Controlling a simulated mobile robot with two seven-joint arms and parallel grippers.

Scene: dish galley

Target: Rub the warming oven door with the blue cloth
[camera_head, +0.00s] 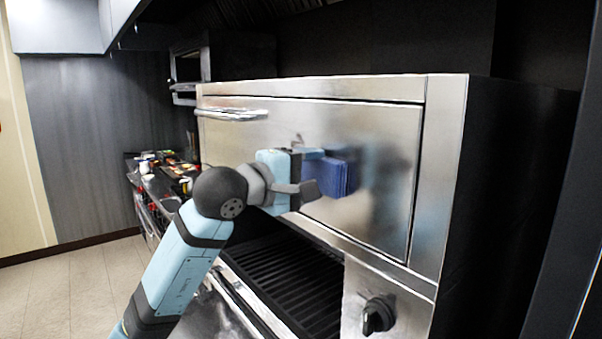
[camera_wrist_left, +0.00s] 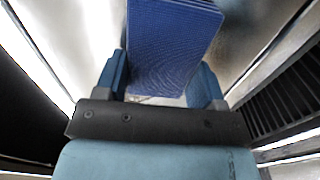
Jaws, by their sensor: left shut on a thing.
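The warming oven door (camera_head: 384,150) is a shiny steel panel, closed, with a bar handle at its upper left. The blue cloth (camera_head: 330,177) is a folded block in front of the middle of the door. My left gripper (camera_head: 312,172) is shut on the cloth and holds it at or very near the door face; I cannot tell for sure whether they touch. In the left wrist view the cloth (camera_wrist_left: 172,45) stands out between the two blue fingers (camera_wrist_left: 160,82), with the steel door (camera_wrist_left: 250,25) behind it. My right gripper is not in view.
A dark grill grate (camera_head: 290,280) lies open below the door. A black knob (camera_head: 378,314) sticks out at the lower right. The door handle (camera_head: 232,114) juts out at the upper left. A counter with small items (camera_head: 165,172) stands at the back left.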

